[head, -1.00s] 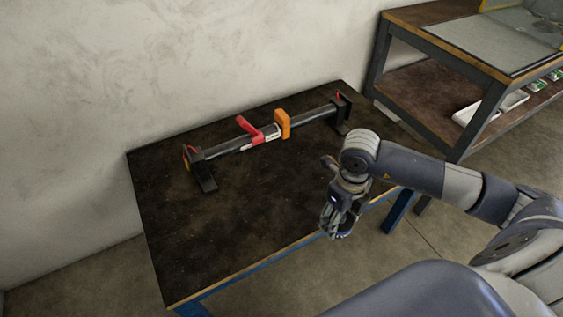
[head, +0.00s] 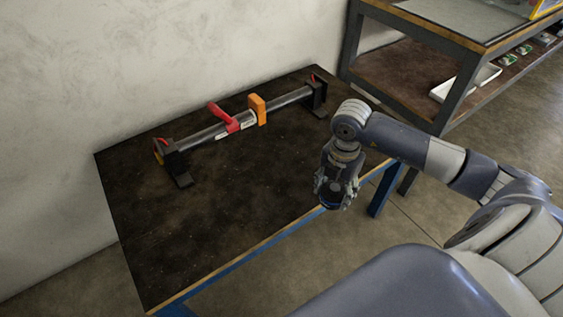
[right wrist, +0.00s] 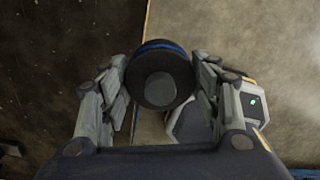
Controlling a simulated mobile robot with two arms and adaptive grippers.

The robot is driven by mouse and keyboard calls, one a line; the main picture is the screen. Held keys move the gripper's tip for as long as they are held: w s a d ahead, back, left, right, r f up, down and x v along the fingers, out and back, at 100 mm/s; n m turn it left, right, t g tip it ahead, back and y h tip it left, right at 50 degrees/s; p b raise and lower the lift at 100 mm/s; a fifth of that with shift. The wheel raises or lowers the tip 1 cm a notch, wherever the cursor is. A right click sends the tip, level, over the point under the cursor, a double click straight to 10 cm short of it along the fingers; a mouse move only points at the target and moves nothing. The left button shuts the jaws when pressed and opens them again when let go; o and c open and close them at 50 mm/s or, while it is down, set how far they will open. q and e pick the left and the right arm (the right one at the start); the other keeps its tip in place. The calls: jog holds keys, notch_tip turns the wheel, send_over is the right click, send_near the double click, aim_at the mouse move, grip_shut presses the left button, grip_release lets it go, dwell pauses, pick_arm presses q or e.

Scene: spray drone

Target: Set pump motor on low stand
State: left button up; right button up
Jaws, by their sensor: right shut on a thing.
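The pump motor (right wrist: 158,82) is a round black body with a lighter grey centre and a blue band, seen end-on in the right wrist view. My right gripper (right wrist: 162,85) is shut on it, with one finger on each side. In the head view the right gripper (head: 336,196) points down near the right front edge of a low, dark-topped table with blue legs (head: 222,222), which appears to be the low stand. The motor shows only as a small dark and blue shape between the fingers. My left gripper is not in view.
A long dark tube on black end brackets, with a red lever (head: 224,116) and an orange clamp (head: 257,108), lies along the table's back. The table's middle and front are clear. A taller workbench (head: 455,27) with a lower shelf and white tray (head: 467,82) stands right.

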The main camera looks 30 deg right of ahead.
jog(key=w+a, duration=0.1)
jog(key=w, duration=0.3)
jog(key=w+a, duration=0.1)
jog(key=w, duration=0.3)
jog(key=w+a+f+b, duration=0.1)
jog(key=w, duration=0.4)
jog(key=shift+a+f, duration=0.1)
jog(key=shift+a, duration=0.25)
jog(key=shift+w, duration=0.25)
jog(key=shift+f, duration=0.45)
notch_tip(320, 180, down, 3)
jog(key=shift+r+b, duration=0.15)
jog(key=shift+b, duration=0.15)
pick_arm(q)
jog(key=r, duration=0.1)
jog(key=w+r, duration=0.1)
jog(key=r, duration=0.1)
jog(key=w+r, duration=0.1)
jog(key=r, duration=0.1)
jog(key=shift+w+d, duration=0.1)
pick_arm(e)
jog(key=o, duration=1.5)
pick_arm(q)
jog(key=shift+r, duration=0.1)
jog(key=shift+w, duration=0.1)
